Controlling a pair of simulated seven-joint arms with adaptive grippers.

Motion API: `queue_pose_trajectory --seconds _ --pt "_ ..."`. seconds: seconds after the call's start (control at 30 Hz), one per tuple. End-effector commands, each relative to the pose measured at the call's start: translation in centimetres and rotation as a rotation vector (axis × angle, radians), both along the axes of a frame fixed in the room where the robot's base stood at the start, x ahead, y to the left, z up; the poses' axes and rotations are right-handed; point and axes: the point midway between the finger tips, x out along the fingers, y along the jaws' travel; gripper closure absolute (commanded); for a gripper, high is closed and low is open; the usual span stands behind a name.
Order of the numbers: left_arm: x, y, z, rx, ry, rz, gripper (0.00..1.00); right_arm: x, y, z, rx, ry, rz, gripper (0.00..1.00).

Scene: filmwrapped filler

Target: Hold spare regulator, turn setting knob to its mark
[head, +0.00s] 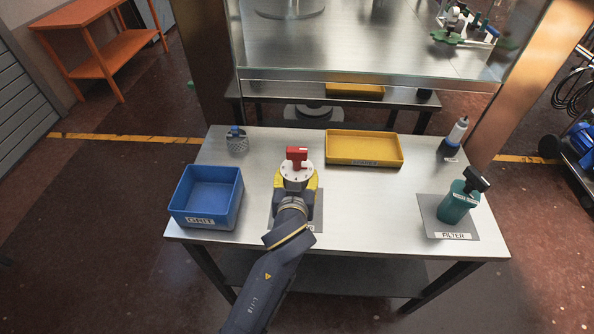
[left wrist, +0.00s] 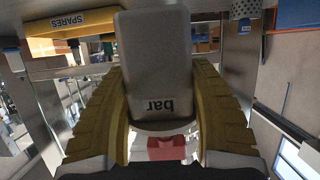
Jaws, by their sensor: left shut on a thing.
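The spare regulator shows in the head view as a white round dial (head: 296,173) with dark marks and a red setting knob (head: 297,155) on top. My left gripper (head: 296,184) is shut on the regulator, its yellow finger pads on either side of it, above a grey mat. In the left wrist view the regulator's grey body (left wrist: 155,60), lettered "bar", sits between the two yellow fingers (left wrist: 160,110). A red part (left wrist: 166,148) shows below it. Which mark the knob points at is too small to tell. My right gripper is in neither view.
A blue bin (head: 207,220) stands left on the steel table, a yellow SPARES tray (head: 363,163) at the back. A green filter bottle (head: 455,204) stands on a mat at right, with a grey bottle (head: 456,134) behind. The table between tray and filter mat is clear.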

Motion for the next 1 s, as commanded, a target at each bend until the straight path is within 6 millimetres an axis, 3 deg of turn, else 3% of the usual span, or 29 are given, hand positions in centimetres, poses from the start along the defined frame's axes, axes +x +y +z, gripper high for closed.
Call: queue_pose_trajectory --seconds 0.13,0.33,1.0 --pt "-0.1 0.0 -2.5 0.001 0.000 0.000 0.87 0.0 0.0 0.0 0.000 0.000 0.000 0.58" --pt "-0.2 0.0 -4.5 0.002 -0.003 -0.004 0.87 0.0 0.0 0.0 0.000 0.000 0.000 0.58" --pt "-0.3 0.0 -4.9 0.000 -0.005 -0.003 0.87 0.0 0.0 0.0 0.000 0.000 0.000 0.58"
